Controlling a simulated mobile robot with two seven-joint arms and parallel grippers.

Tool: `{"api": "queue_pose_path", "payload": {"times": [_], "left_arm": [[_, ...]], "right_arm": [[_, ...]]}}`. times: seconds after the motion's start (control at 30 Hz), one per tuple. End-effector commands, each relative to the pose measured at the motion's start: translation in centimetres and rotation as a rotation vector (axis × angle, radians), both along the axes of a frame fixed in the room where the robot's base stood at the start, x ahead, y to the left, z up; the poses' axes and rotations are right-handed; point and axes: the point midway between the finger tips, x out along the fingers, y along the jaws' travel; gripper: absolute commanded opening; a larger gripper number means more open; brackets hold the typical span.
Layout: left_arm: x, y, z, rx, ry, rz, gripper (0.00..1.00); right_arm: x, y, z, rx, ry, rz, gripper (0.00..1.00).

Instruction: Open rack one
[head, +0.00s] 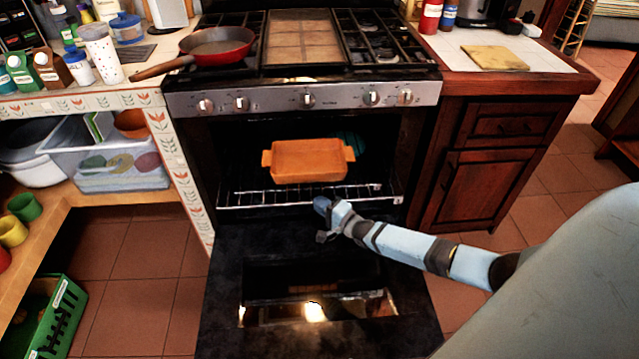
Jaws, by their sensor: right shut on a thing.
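The oven (190,135) is open, its dark door (225,310) folded down flat toward me. A wire rack (260,197) shows inside, with its front bar near the oven mouth. An orange baking dish (308,162) with two side handles is in the oven; its base appears to rest on the rack. My right gripper (322,208) is at the middle of the rack's front bar, shut on it; its fingertips are small and partly hidden. My right arm reaches in from the right, above the lowered door. My left gripper is not in view.
A red pan (216,42) with a wooden handle sits on the stove's left side. A wooden cabinet (490,165) stands right of the oven, and a shelf with plastic tubs (110,165) stands left. A green crate (50,310) is on the floor at lower left.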

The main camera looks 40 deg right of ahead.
Motion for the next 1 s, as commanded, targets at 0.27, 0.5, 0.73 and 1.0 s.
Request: {"api": "queue_pose_path", "payload": {"times": [0.27, 0.5, 0.73, 1.0], "left_arm": [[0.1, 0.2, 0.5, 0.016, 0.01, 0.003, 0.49], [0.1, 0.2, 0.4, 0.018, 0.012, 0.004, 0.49], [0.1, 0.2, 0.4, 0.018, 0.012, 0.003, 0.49], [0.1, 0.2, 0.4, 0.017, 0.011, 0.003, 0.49]], "right_arm": [[-2.2, 1.4, 0.2, 0.0, -0.001, 0.0, 0.0], [-2.6, 1.6, 0.0, -0.001, -0.002, 0.001, 0.0], [-2.5, 1.6, 0.0, -0.001, -0.001, 0.001, 0.11], [-2.5, 1.6, 0.0, -0.001, -0.001, 0.0, 0.34]]}}
